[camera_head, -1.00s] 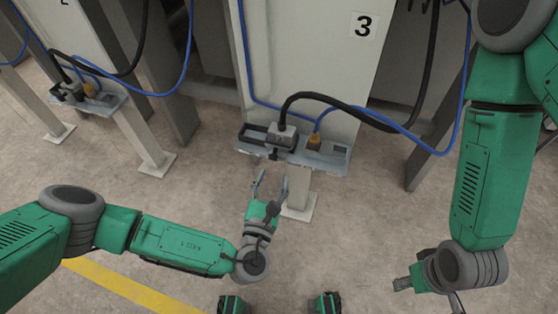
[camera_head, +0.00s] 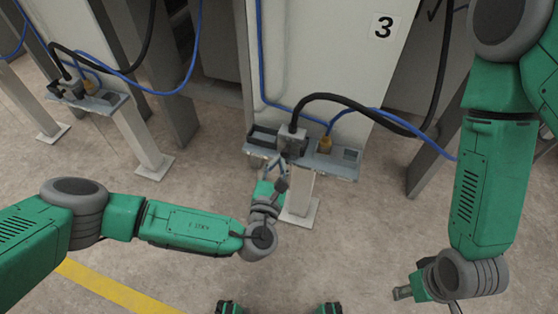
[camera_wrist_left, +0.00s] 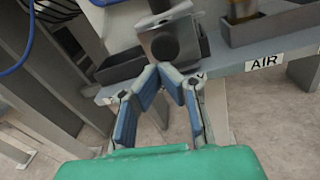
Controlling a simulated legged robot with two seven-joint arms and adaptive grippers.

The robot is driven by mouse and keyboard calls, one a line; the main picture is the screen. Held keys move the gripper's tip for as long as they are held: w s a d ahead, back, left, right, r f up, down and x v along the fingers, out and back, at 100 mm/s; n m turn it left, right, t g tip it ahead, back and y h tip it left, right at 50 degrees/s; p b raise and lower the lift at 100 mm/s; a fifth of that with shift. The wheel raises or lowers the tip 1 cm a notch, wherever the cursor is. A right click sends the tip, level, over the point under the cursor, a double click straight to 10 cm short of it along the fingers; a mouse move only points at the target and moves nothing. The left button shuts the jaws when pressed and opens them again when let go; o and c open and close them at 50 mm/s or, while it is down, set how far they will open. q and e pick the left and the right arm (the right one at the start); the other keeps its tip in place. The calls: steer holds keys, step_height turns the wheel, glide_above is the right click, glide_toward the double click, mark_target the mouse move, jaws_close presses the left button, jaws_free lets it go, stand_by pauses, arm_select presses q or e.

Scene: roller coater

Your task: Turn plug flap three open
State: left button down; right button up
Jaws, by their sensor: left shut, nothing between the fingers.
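The grey plug (camera_head: 291,143) with a thick black cable sits on the metal tray (camera_head: 340,172) of the panel marked 3. My left gripper (camera_head: 275,166) is just in front of and below this plug. In the left wrist view the blue-padded fingers (camera_wrist_left: 170,72) meet at their tips, shut and empty. Just beyond the tips is a grey block with a round dark spot (camera_wrist_left: 178,46), at the plug's place; I cannot tell the flap from the plug body, or whether the tips touch it. My right gripper (camera_head: 402,292) hangs low at right, its jaws unclear.
A yellow-brown air fitting (camera_head: 325,144) with a blue hose stands right of the plug; an "AIR" label (camera_wrist_left: 264,62) is on the tray edge. A support post (camera_head: 299,195) stands under the tray. A similar station (camera_head: 85,95) is at left. The floor in front is clear.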

arm_select(q)
steer(key=c, duration=1.6)
jaws_free()
steer(key=shift+w+d+r, duration=0.2)
steer(key=shift+d+r, duration=0.2)
steer(key=shift+r, duration=0.15)
steer(key=shift+o, duration=1.2)
steer(key=shift+d, duration=0.35)
steer(key=shift+s+d, duration=0.1)
steer(key=shift+d, duration=0.2)
steer(key=v, duration=1.2)
steer(key=shift+f, duration=0.2)
